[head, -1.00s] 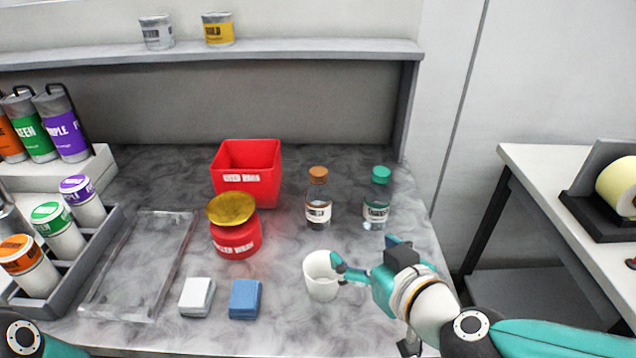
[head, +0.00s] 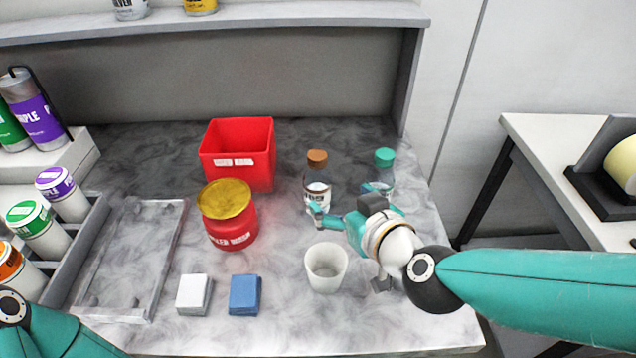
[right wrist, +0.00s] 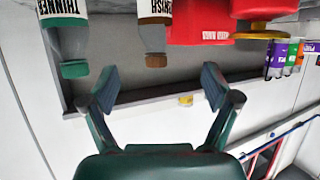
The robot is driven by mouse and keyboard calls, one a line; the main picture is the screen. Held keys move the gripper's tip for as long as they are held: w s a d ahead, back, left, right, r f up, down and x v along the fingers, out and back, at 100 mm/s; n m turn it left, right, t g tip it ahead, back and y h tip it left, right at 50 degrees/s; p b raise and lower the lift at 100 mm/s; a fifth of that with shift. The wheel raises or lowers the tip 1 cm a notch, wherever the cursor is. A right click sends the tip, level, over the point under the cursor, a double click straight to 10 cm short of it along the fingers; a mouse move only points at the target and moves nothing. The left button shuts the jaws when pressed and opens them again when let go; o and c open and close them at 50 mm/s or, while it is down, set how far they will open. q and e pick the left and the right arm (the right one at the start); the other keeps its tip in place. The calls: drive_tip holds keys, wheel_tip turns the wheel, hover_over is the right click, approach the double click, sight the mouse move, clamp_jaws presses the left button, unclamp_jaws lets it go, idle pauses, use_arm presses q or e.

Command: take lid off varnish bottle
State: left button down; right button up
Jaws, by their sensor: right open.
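The varnish bottle (head: 317,192) is clear with a white label and a brown lid (head: 317,157), which is on it. It stands upright at the back right of the bench. In the right wrist view the bottle (right wrist: 154,28) appears upside down, its brown lid (right wrist: 156,60) ahead and between the open fingers' directions. My right gripper (head: 342,200) is open and empty, just in front of the varnish bottle and apart from its lid. It also shows in the right wrist view (right wrist: 160,88). My left gripper is out of view; only part of that arm shows.
A thinner bottle (head: 384,165) with a green lid stands right of the varnish, partly hidden by my gripper. A white cup (head: 326,268) is in front. A red bin (head: 237,160) and red jar with gold lid (head: 232,228) stand left.

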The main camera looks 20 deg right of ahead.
sight(322, 182)
drive_tip(key=b+x, duration=0.1)
drive_tip(key=x, duration=0.6)
drive_tip(key=shift+w+f, duration=0.25)
drive_tip(key=shift+w, duration=0.1)
drive_tip(key=shift+d+x, duration=0.2)
drive_tip(key=shift+x, duration=1.25)
drive_tip(key=shift+d+x, duration=0.2)
drive_tip(key=shift+x, duration=1.25)
drive_tip(key=shift+f, duration=0.1)
drive_tip(key=c, duration=1.5)
drive_tip(key=shift+o, duration=0.2)
wheel_tip(322, 182, up, 10)
drive_tip(key=p, duration=0.4)
